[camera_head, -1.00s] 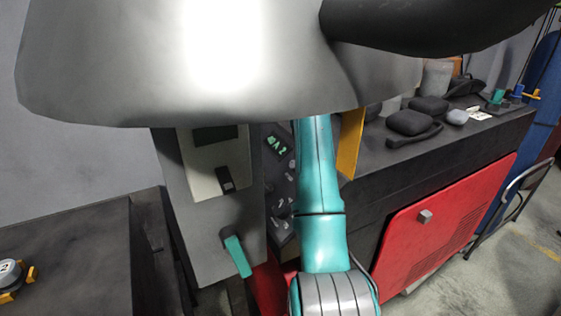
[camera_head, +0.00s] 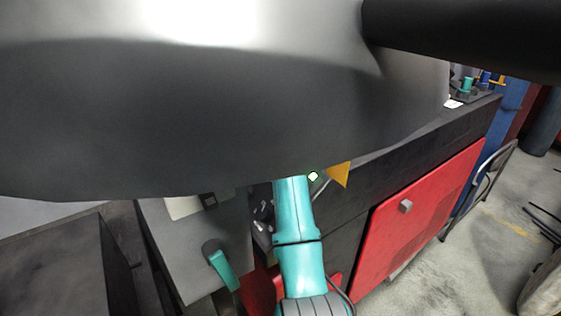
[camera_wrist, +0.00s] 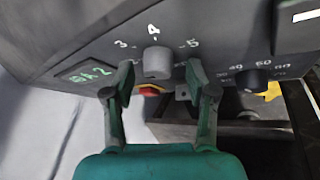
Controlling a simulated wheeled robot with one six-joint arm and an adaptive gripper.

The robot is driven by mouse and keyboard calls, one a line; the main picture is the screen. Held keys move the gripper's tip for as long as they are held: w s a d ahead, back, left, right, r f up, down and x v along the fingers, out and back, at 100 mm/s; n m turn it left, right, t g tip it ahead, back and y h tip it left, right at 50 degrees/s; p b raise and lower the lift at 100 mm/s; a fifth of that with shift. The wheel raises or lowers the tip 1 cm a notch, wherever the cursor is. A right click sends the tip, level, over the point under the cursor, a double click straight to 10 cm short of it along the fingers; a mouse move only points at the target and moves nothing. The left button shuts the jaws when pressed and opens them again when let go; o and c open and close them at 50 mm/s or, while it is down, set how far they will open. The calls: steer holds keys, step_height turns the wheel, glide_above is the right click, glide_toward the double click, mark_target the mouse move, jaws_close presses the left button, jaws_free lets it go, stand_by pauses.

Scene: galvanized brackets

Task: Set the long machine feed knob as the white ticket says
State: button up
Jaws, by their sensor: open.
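The wrist view shows a grey knob (camera_wrist: 157,62) on a dark panel (camera_wrist: 215,35), below the white numbers 3, 4 and 5. It stands under the 4; its pointer mark is too unclear to read. My gripper (camera_wrist: 159,78) is open, its two fingers spread left and right of the knob with visible gaps. I cannot tell how deep the fingertips reach. In the head view my gripper is hidden. A small white card (camera_head: 453,104), possibly the ticket, lies on the long machine's (camera_head: 415,143) far top; its writing is unreadable.
A black knob (camera_wrist: 254,79) with a numbered scale is right of the grey one. A red and yellow part (camera_wrist: 150,90) sits just below the grey knob. A green-marked plate (camera_wrist: 86,74) is at left. In the head view, a red door (camera_head: 425,215) fronts the machine.

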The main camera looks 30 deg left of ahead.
jaws_close()
steer(key=shift+s, duration=0.1)
steer(key=shift+f+m, duration=0.15)
steer(key=shift+m, duration=0.45)
steer(key=shift+s+f+m+t+y, duration=0.15)
steer(key=shift+m+t+y, duration=0.45)
steer(key=shift+m+t, duration=1.05)
steer(key=shift+m, duration=0.35)
jaws_free()
steer(key=shift+d, duration=0.1)
